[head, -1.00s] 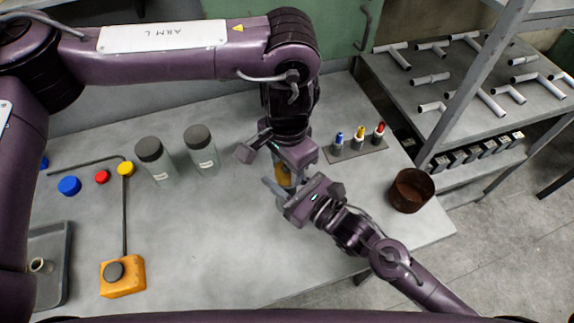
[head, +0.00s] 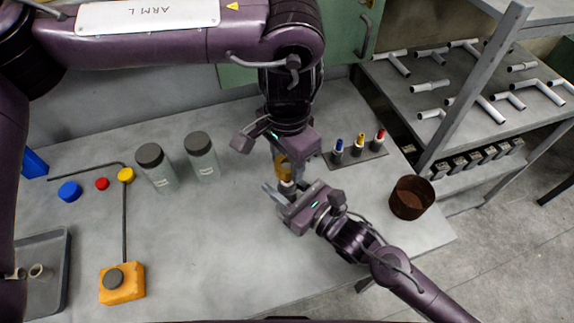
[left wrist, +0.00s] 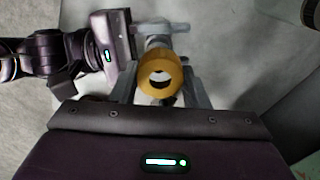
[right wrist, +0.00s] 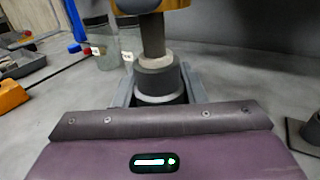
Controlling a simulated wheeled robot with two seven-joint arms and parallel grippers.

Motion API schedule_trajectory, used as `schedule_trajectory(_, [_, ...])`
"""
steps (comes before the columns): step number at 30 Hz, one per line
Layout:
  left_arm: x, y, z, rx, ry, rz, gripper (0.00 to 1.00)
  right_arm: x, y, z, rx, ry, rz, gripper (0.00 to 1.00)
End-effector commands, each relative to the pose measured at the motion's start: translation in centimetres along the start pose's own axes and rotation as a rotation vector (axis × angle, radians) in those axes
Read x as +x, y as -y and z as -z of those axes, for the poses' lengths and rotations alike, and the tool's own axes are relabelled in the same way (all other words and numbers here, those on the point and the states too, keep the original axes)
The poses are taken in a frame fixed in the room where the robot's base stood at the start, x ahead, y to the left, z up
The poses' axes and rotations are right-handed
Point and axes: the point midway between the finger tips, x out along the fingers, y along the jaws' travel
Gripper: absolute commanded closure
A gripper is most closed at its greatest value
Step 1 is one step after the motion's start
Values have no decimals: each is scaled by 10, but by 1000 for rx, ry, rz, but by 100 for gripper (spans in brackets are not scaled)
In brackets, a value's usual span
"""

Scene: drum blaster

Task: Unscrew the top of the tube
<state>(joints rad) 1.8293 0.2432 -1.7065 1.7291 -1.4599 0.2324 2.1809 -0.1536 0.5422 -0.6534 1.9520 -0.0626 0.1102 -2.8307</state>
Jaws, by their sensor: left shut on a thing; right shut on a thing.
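The tube's grey body (right wrist: 154,78), with a pale band, stands between the shut fingers of my right gripper (head: 281,191). A narrower dark stem (right wrist: 152,35) rises from it toward the orange top (head: 283,165). My left gripper (head: 284,157) is shut on this top, above my right gripper. Whether the stem is still joined to the top or the body is unclear.
Two capped bottles (head: 157,172) (head: 203,160) stand left of the grippers. A plate (head: 373,151) with blue, yellow and red-tipped pieces and a rusty can (head: 411,198) stand right. An orange block (head: 122,285) and grey tray (head: 62,252) lie front left. The front middle table is clear.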

Motion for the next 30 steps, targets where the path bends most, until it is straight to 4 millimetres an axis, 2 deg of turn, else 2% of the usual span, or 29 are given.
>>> schedule_trajectory(4, [-12,0,0,0,0,1,86,0,0,-1,-1,3,0,100])
schedule_trajectory(11, [-13,0,0,1,1,0,86,0,0,-1,-1,3,0,100])
schedule_trajectory(12, [-13,0,0,1,1,0,86,0,0,-1,-1,3,0,58])
schedule_trajectory(17, [-13,0,0,1,1,-1,86,0,0,-1,-1,2,0,37])
schedule_trajectory(26, [-13,0,0,0,1,-1,86,-2,0,0,0,0,0,37])
schedule_trajectory(30, [-9,0,0,0,1,-1,86,-16,1,3,-1,-3,2,37])
